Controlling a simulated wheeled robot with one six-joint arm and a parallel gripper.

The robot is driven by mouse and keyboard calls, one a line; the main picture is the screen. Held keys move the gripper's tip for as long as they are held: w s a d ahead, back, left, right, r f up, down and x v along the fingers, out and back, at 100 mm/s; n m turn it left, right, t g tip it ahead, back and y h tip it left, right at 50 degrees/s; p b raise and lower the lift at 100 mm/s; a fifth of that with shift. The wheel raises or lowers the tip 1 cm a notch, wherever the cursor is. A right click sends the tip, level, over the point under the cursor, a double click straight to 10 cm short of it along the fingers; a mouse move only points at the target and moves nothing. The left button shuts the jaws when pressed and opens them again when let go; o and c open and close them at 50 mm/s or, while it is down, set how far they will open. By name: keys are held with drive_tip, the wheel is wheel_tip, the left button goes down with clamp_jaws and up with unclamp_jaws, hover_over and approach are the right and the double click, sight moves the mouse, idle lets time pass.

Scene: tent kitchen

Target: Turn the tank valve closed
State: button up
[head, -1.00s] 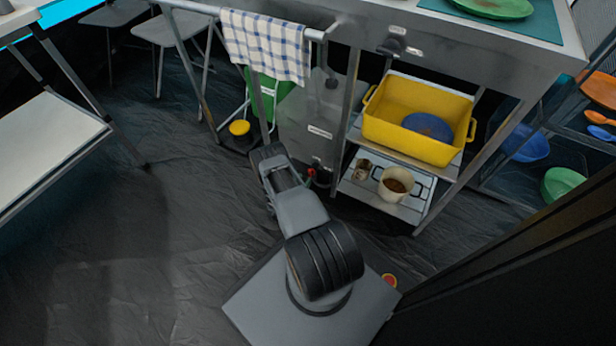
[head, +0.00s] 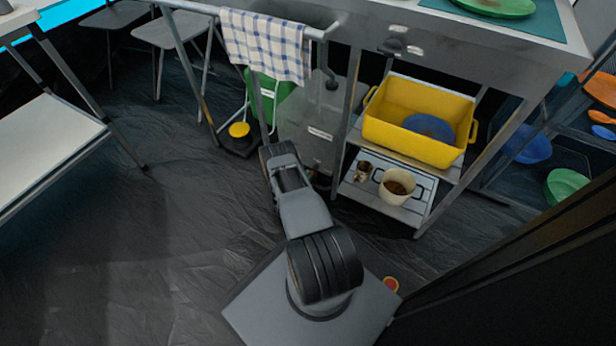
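A grey tank-like panel (head: 308,115) with a pale label stands under the counter, left of the shelves. In the head view a dark fitting (head: 322,181) shows in part at its foot, just right of my arm. The red part seen there earlier is now hidden behind my arm, so the valve's position cannot be read. My arm reaches from my base toward the panel's lower left. Its dark end, where my gripper (head: 277,152) is, lies in front of the panel's lower left edge. The fingers cannot be made out, nor whether they touch anything.
A yellow tub (head: 415,140) with a blue plate stands on the shelf right of the panel. A cream pot (head: 395,188) and small tin (head: 364,170) stand below it. A green container (head: 268,92) and a yellow-topped black object (head: 239,130) stand left. The floor at left is clear.

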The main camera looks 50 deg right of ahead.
clamp_jaws()
drive_tip(key=shift+s+d+f+m, duration=0.1)
drive_tip(key=shift+s+f+m, duration=0.2)
drive_tip(key=shift+m, duration=2.65)
drive_tip(key=shift+s+f+m, duration=0.25)
drive_tip(key=shift+f+m, duration=0.1)
drive_tip(key=shift+m, duration=2.55)
drive_tip(key=shift+s+d+f+m, duration=0.1)
drive_tip(key=shift+s+f+m, duration=0.2)
drive_tip(key=shift+m, duration=2.95)
drive_tip(key=shift+o, duration=1.3)
unclamp_jaws()
drive_tip(key=shift+w+a, duration=0.1)
drive_tip(key=shift+o, duration=1.4)
